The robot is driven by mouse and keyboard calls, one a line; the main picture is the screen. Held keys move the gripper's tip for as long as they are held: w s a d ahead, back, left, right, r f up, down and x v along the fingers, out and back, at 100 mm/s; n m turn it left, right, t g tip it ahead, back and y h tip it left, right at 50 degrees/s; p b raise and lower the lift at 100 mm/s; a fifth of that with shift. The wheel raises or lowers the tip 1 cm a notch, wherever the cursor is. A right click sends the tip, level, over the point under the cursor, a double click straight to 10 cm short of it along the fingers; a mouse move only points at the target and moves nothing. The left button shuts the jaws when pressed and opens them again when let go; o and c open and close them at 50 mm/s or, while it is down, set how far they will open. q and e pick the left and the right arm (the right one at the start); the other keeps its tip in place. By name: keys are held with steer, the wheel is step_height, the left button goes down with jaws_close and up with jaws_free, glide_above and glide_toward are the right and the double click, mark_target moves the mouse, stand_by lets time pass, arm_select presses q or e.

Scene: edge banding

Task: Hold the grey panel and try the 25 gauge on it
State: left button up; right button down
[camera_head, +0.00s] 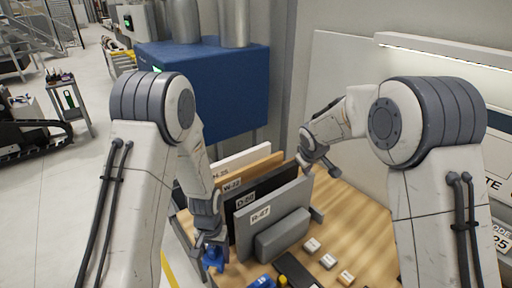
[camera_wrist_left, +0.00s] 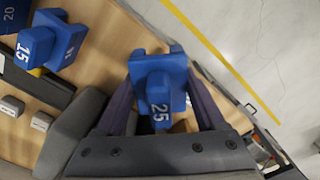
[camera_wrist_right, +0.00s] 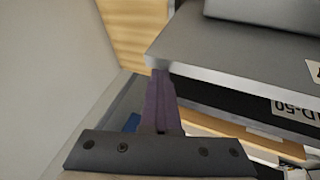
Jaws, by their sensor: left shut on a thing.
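The grey panel (camera_head: 288,197), labelled R-47, stands upright at the front of a row of panels; its edge also shows in the right wrist view (camera_wrist_right: 235,65). My left gripper (camera_head: 212,243) is shut on the blue 25 gauge (camera_wrist_left: 158,88), seen low in the head view (camera_head: 213,260), beside the panel's left edge and apart from it. My right gripper (camera_head: 322,168) is by the panel's upper right corner. Its fingers (camera_wrist_right: 160,100) look closed together with nothing between them; their tips are partly hidden by the panel's edge, and I cannot tell whether they touch.
Behind it stand a black panel (camera_head: 262,187) marked D-50, an orange-brown one (camera_head: 262,167) and a white one (camera_head: 240,158). A grey block (camera_head: 282,236) is in front. Small blocks (camera_head: 328,261) and a blue 15 gauge (camera_wrist_left: 50,40) lie on the wooden table.

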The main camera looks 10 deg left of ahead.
arm_select(q)
steer(key=s+d+r+m, duration=0.2)
steer(key=d+r, duration=0.2)
steer(key=r, duration=0.3)
steer(key=s+d+r+m, duration=0.2)
steer(key=d+r+m, duration=0.15)
steer(key=r, duration=0.35)
steer(key=w+d+r+n, duration=0.2)
steer(key=w+r, duration=0.5)
steer(key=w+d+r+n, duration=0.2)
steer(key=w+r+n, duration=0.1)
steer(key=w+r, duration=0.4)
steer(key=shift+d+r, duration=0.2)
steer(key=shift+d, duration=0.2)
